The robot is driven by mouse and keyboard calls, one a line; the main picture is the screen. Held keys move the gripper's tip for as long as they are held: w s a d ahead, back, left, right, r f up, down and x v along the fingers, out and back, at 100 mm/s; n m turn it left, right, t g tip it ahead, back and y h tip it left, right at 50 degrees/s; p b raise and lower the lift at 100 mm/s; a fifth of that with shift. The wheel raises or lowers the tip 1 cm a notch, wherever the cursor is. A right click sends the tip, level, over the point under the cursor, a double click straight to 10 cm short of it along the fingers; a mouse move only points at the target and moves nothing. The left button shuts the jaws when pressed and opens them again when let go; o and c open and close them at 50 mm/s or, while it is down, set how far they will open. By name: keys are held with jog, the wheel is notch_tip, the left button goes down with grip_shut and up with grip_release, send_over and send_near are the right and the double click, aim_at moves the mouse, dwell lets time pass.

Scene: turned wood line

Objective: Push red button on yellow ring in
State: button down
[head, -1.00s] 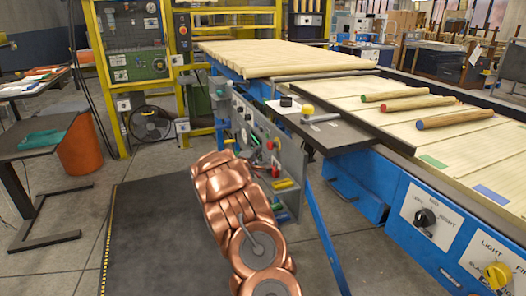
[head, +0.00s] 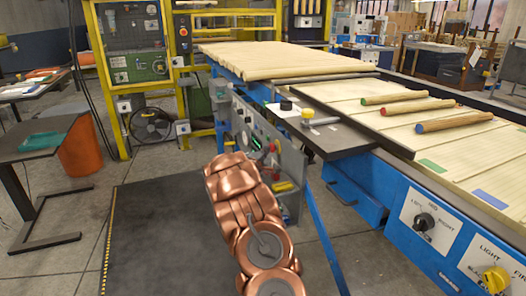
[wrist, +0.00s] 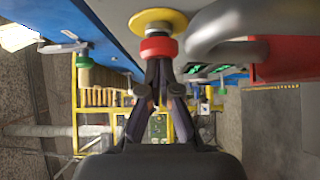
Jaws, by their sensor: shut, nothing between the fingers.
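The red button (wrist: 159,48) is at the top middle of the wrist view. It stands out from a yellow ring (wrist: 157,19) on a grey panel face. My gripper (wrist: 161,68) is shut and empty, with its fingertips just under the button's edge in that view. The tips look very close to the button; I cannot tell whether they touch it. In the head view the grey control panel (head: 290,160) stands behind my copper-coloured arm, which hides my gripper, and I cannot single out this button there.
A thick grey curved handle (wrist: 225,50) sits right beside the button in the wrist view. The panel also carries a yellow part (head: 283,187) and other small controls. A blue-framed wood line (head: 340,75) runs behind it. Dark floor mat (head: 160,235) is clear at left.

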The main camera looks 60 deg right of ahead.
jog(key=shift+s+d, duration=0.3)
jog(key=shift+d, duration=0.1)
jog(key=shift+s, duration=0.15)
jog(key=shift+p, duration=0.4)
jog(key=a+p, duration=0.2)
jog(key=a, duration=1.1)
jog(key=shift+w+a, duration=0.2)
jog(key=shift+w, duration=0.2)
